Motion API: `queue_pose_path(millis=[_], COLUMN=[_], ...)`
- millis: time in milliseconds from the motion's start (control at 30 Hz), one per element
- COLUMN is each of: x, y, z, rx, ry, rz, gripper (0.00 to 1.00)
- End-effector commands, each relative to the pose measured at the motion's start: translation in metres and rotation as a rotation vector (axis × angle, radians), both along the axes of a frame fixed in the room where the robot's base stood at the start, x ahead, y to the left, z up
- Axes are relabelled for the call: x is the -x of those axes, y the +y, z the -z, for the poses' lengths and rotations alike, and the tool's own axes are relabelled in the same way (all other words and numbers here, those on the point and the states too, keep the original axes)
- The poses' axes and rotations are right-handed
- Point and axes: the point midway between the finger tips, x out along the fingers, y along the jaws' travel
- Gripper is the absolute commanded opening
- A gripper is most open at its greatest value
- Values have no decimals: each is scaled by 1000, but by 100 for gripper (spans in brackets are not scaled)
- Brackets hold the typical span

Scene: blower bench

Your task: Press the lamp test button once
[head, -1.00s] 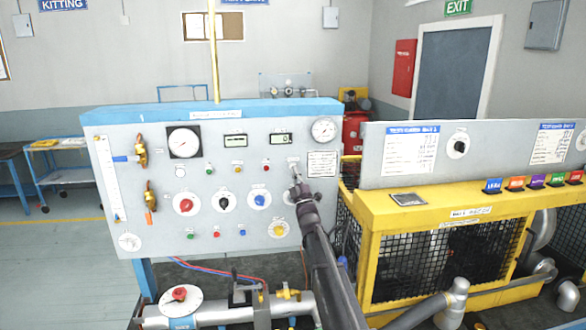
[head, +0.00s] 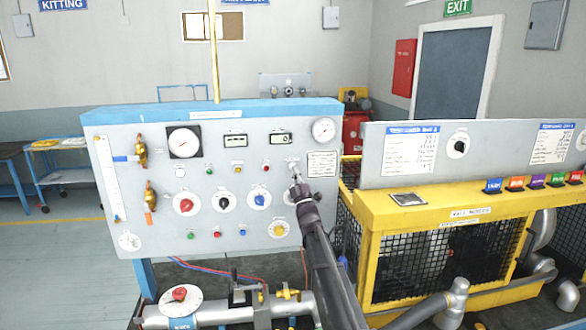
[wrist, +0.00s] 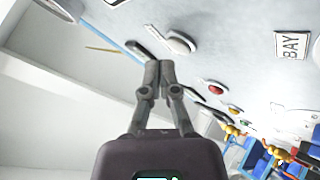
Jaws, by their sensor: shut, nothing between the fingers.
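The pale control panel (head: 110,215) stands upright under a blue top rail and carries small coloured buttons or lamps, knobs and gauges. My gripper (head: 294,168) is at the panel's right part, right of the small red lamp (head: 265,167) and below the round gauge (head: 323,130). A small pale fitting (head: 291,161) shows just above its tips. In the wrist view my gripper (wrist: 159,66) has its fingers together and empty, close to the panel face (wrist: 235,50). I cannot read which control is the lamp test button, and I cannot tell whether the tips touch the panel.
Blue, white and red knobs (head: 186,204) line the panel's middle. A yellow guarded frame (head: 420,214) stands close on the right. A pipe with a red-handled valve (head: 180,295) runs below the panel. Open floor (head: 50,255) lies to the left.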

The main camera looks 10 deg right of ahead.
Motion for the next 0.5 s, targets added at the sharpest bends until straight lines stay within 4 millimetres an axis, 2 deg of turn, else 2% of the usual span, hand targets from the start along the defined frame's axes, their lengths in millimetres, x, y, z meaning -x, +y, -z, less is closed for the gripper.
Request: queue_pose_path(millis=[500], x=[-9], y=[0], z=[0], rx=[0], ry=[0], rz=[0], gripper=[0])
